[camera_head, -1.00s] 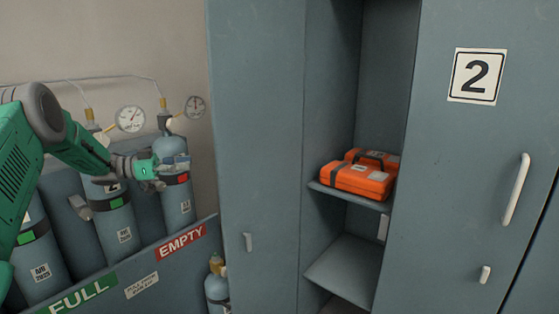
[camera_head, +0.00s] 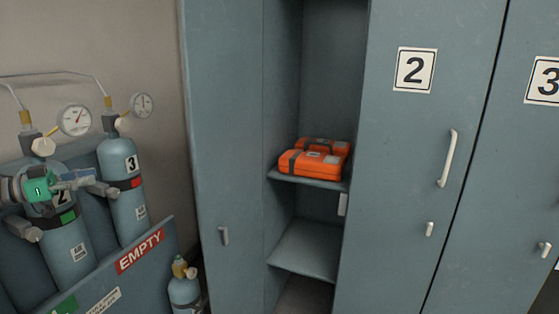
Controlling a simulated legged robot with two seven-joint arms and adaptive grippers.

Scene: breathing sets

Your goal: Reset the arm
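My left gripper (camera_head: 82,181) shows at the left edge, with a green block on its wrist and grey finger parts pointing right. It is in front of the upper part of the gas cylinder marked 2 (camera_head: 66,248) and partly hides its label. Most of my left arm is outside the picture. My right gripper is not in view.
The cylinder marked 3 (camera_head: 125,205) stands close by, behind the rack panel with the EMPTY sign (camera_head: 139,251). A small cylinder (camera_head: 185,290) stands low beside it. Orange cases (camera_head: 312,163) lie on a shelf of the open locker. Locker door 2 (camera_head: 400,150) is shut.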

